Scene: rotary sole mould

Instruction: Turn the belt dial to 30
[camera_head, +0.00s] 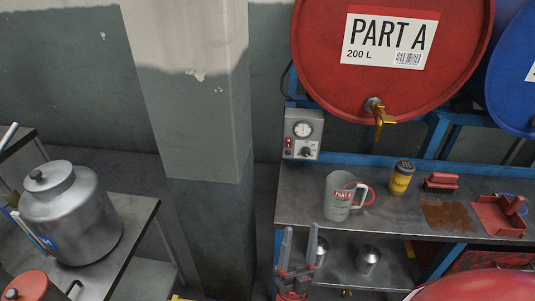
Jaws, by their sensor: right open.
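A grey control box (303,135) stands at the back left corner of the metal bench, below and left of the red drum. It carries a round white gauge (303,129), red lamps or buttons on its left side, and a small black knob (305,152) low on its face. The numbers and the knob's setting are too small to read. I cannot tell whether this knob is the belt dial. My right gripper (298,232) is open, its two grey fingers pointing up, in front of the bench and below the box, apart from it. My left gripper is not in view.
A red PART A drum (390,60) with a brass tap (380,116) overhangs the bench (300,205). On the bench are a jug (339,200), a yellow-labelled can (401,178), a red brush (441,182) and a red dustpan (497,217). A pillar (205,130) stands left.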

